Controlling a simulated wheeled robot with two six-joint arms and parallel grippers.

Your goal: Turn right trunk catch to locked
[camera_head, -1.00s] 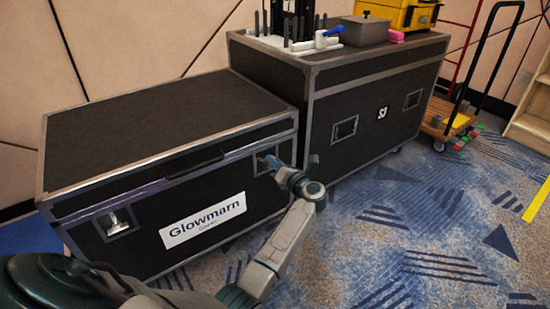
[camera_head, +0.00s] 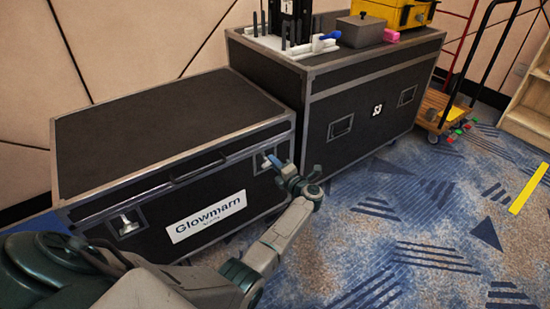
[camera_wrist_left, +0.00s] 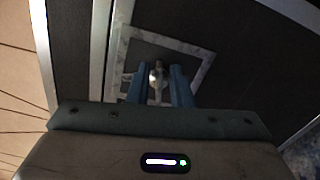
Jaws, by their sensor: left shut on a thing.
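The black trunk (camera_head: 150,140) with metal edges and a white "Glowmarn" label stands closed against the wall. Its right catch (camera_wrist_left: 157,76) sits in a square metal recess plate, seen in the left wrist view. My left gripper (camera_head: 268,160) reaches the right catch at the trunk's front. In the wrist view its blue fingers (camera_wrist_left: 164,84) are shut on the small metal knob of the catch. The fingers hide part of the catch, and I cannot tell its exact turn. The left catch (camera_head: 126,223) shows in its own recess. My right gripper is not in view.
A second, taller black case (camera_head: 350,105) stands right of the trunk, with a grey box (camera_head: 361,30) and a yellow case (camera_head: 403,12) on top. A hand cart (camera_head: 445,108) stands farther right. The patterned carpet (camera_head: 400,230) in front is clear.

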